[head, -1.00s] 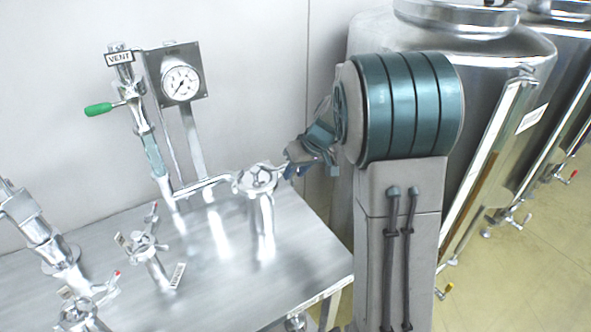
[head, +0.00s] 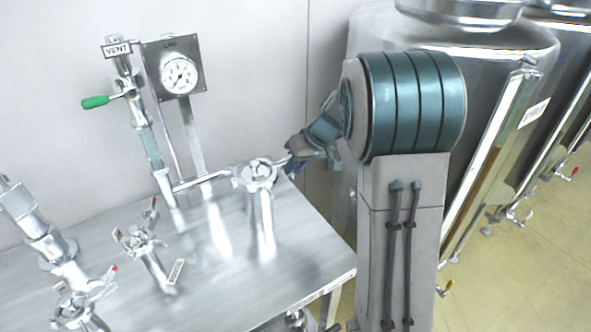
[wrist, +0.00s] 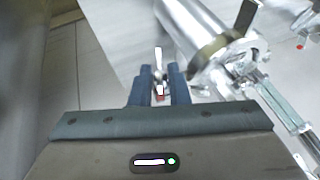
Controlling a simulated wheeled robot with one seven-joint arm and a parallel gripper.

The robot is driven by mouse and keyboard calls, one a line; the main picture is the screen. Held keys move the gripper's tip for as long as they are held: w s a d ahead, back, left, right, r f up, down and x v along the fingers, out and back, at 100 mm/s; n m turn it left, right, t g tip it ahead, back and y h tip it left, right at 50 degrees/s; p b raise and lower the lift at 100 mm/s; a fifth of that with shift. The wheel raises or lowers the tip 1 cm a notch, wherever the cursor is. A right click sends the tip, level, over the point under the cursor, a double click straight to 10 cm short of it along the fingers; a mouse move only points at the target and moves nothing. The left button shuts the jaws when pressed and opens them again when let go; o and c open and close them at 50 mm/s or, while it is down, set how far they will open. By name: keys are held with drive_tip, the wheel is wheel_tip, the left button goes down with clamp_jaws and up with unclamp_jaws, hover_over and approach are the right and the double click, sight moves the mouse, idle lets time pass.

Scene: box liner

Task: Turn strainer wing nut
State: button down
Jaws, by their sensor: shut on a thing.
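The strainer (head: 266,222) is a polished upright metal body on the bench, with a clamped top (head: 257,174). My gripper (head: 288,164) is at the right side of that clamp in the head view, with its fingertips small and partly hidden. In the wrist view my gripper (wrist: 160,82) has its two blue fingers close together on a thin silver piece (wrist: 158,62), which I take to be the wing nut. A small reddish spot shows low between the fingers. The shiny cylinder (wrist: 192,28) lies just right of the fingers. The nut's exact angle is not clear.
A pipe (head: 205,182) runs left from the strainer to a post with a green-handled valve (head: 95,102), VENT tag and gauge (head: 180,75). Smaller clamped fittings (head: 140,243) stand at the front left. Tanks (head: 480,60) stand behind my arm. The bench (head: 215,295) is bare at front.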

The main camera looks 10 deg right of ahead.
drive_tip(key=shift+w+d+f+m+g+y+b, duration=0.1)
drive_tip(key=shift+d+f+m+g+y+b, duration=0.3)
drive_tip(key=shift+y+b, duration=1.4)
drive_tip(key=shift+w+a+f+m+g+y+b, duration=0.15)
drive_tip(key=shift+m+y+b, duration=0.8)
drive_tip(key=shift+y, duration=1.45)
drive_tip(key=shift+s+d+f+m+g+y+b, duration=0.15)
drive_tip(key=shift+d+m+g+y+b, duration=0.15)
drive_tip(key=shift+y+b, duration=1.6)
drive_tip(key=shift+w+y, duration=0.1)
drive_tip(key=shift+y, duration=0.3)
drive_tip(key=c, duration=1.6)
unclamp_jaws()
drive_tip(key=shift+r, duration=0.1)
